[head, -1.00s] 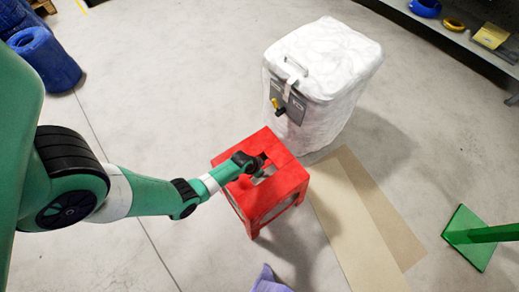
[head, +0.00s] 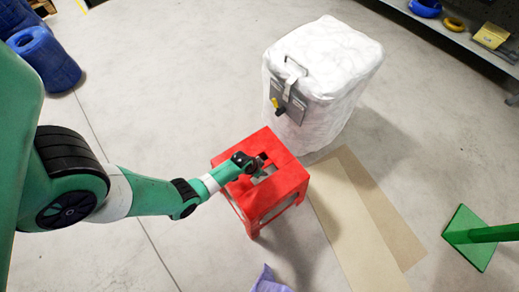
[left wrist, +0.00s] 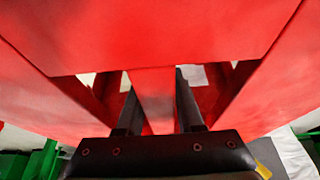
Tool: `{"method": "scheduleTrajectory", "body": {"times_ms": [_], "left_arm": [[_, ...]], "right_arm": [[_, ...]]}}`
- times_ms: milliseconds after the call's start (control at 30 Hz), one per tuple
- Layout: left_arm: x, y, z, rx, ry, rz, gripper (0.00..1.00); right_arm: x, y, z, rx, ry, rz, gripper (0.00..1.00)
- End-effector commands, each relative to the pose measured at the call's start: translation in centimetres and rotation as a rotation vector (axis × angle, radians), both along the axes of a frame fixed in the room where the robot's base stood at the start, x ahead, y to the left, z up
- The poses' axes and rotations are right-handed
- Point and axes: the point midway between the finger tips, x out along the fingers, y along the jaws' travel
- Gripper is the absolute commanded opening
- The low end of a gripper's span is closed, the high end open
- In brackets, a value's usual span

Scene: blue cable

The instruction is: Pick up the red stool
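The red stool (head: 287,178) stands upright on the floor in the middle of the head view. Its top has a cut-out slot. My left gripper (head: 259,164) is at the stool's top, beside the slot. In the left wrist view the red stool (left wrist: 160,30) fills most of the picture. The two black fingers of my left gripper (left wrist: 157,100) lie on either side of a red bar of the stool, with no clear gap showing. The stool's legs look to rest on the floor. My right gripper is not in view.
A white wrapped box (head: 325,75) with a grey panel stands behind the stool. Flat cardboard (head: 365,225) lies to its right. A green stand (head: 470,237) is farther right. A purple cloth-like thing (head: 268,281) is at the bottom edge. Blue rolls (head: 45,60) are at upper left.

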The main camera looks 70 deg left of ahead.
Motion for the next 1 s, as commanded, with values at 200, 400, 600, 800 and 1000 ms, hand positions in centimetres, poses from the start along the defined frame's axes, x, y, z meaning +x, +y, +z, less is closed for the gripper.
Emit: {"method": "scheduleTrajectory", "body": {"times_ms": [200, 400, 600, 800, 1000], "left_arm": [[0.0, 0.0, 0.0, 0.0, 0.0, 0.0, 0.0], [0.0, 0.0, 0.0, 0.0, 0.0, 0.0, 0.0], [0.0, 0.0, 0.0, 0.0, 0.0, 0.0, 0.0], [0.0, 0.0, 0.0, 0.0, 0.0, 0.0, 0.0], [0.0, 0.0, 0.0, 0.0, 0.0, 0.0, 0.0]], "right_arm": [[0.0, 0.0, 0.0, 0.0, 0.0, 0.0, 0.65], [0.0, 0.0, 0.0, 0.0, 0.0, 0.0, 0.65], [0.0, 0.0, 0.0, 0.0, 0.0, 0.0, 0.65], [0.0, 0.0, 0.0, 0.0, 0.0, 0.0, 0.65], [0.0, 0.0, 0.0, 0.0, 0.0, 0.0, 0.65]]}}
